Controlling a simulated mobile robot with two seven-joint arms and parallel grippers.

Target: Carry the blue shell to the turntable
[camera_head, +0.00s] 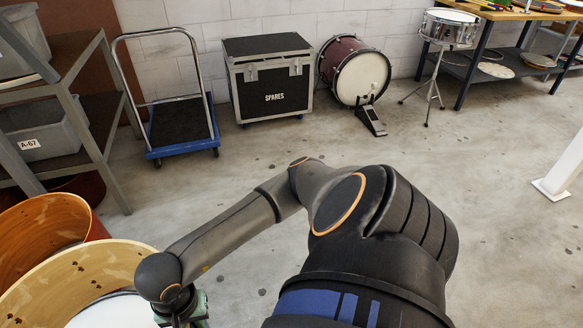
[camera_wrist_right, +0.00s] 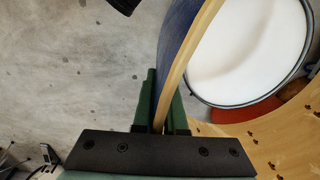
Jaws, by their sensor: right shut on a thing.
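The blue shell (camera_wrist_right: 182,32) shows in the right wrist view as a curved wall, blue on one side, with a pale wooden edge. My right gripper (camera_wrist_right: 160,100) has its green fingers on both sides of this wall and is shut on it. In the head view my right arm reaches to the lower left, and its gripper (camera_head: 186,308) is partly cut off by the bottom edge. There it meets the right rim of a shell with a pale wooden inside (camera_head: 85,275); its outer colour is hidden. I cannot make out the turntable. My left gripper is not in view.
A reddish wooden shell (camera_head: 42,235) stands at the far left. A white drumhead (camera_wrist_right: 250,50) lies close beside the held wall. A shelf rack (camera_head: 75,110), platform trolley (camera_head: 180,120), spares case (camera_head: 270,85) and bass drum (camera_head: 360,75) stand behind. Open floor lies at right.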

